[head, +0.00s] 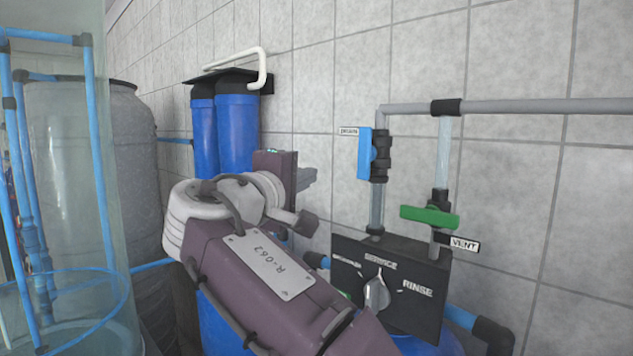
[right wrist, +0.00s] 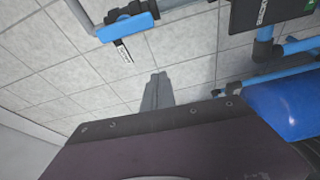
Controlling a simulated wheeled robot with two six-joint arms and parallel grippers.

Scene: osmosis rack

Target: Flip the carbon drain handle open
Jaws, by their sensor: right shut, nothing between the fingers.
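A blue valve handle (head: 365,153) stands upright along a grey vertical pipe, with a small white label (head: 349,131) at its upper left, too small to read surely. The handle also shows at the top of the right wrist view (right wrist: 128,26). I take it as the drain handle. My right gripper (head: 312,176) is shut and empty, to the left of the blue handle and apart from it, with wall visible between. Its closed fingers show in the right wrist view (right wrist: 158,78), below the handle in that picture. My left gripper is not in view.
A green handle (head: 430,216) lies across another pipe near a VENT label (head: 464,244). Below is a black panel (head: 415,312) with a selector knob (head: 377,294). Blue filter housings (head: 238,130) hang behind my arm. A clear tank (head: 70,180) is at left.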

